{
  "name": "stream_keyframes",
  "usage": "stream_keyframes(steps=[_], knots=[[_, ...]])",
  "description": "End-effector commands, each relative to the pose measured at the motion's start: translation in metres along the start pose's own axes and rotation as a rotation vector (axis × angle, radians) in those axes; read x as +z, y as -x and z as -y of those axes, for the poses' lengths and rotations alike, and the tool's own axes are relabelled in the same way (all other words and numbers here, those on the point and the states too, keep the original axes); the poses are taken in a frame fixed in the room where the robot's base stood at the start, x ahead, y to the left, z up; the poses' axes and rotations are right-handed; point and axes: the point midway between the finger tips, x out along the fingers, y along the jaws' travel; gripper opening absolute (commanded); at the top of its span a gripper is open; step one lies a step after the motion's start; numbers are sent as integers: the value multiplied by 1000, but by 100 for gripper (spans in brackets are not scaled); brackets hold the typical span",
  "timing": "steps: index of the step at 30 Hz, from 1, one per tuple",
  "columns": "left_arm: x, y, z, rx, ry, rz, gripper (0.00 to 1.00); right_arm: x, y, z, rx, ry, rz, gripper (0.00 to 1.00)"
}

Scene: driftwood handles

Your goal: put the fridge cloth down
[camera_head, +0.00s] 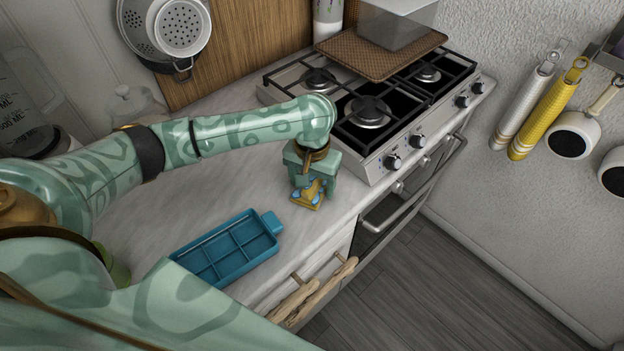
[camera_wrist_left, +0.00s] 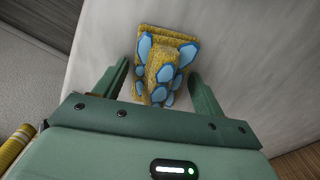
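The fridge cloth (camera_head: 306,199) is a small folded yellow cloth with blue patches. It appears to lie on the pale marble counter (camera_head: 150,222), close to the front edge and left of the stove. My left gripper (camera_head: 312,180) is right above it, pointing down. In the left wrist view, the cloth (camera_wrist_left: 165,65) sits between the two fingers of the left gripper (camera_wrist_left: 159,72). The fingers stand apart, with a visible gap between the cloth and the left finger. The cloth's underside is hidden. My right gripper is not in view.
A blue compartment tray (camera_head: 228,248) lies on the counter, left of the cloth. The gas stove (camera_head: 370,112) stands close on the right, with a brown woven mat (camera_head: 383,54) on it. Driftwood handles (camera_head: 315,292) stick out below the counter edge. Bare counter lies left of the gripper.

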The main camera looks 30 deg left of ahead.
Motion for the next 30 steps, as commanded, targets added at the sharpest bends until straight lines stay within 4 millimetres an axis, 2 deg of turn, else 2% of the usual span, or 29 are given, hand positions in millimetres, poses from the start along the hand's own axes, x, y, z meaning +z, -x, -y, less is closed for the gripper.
stream_keyframes(steps=[11, 14, 21, 24, 30], knots=[[-1, 3, 0, 0, 0, -3, 81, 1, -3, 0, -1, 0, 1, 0], [-1, 21, 0, 0, 0, -5, 81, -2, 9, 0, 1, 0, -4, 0], [-1, 81, 0, 0, 0, -8, 81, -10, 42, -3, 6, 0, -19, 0], [-1, 101, 0, -1, 0, -6, 81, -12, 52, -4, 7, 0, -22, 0], [0, 121, 0, 0, 0, -1, 81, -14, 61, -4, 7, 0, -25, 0]])
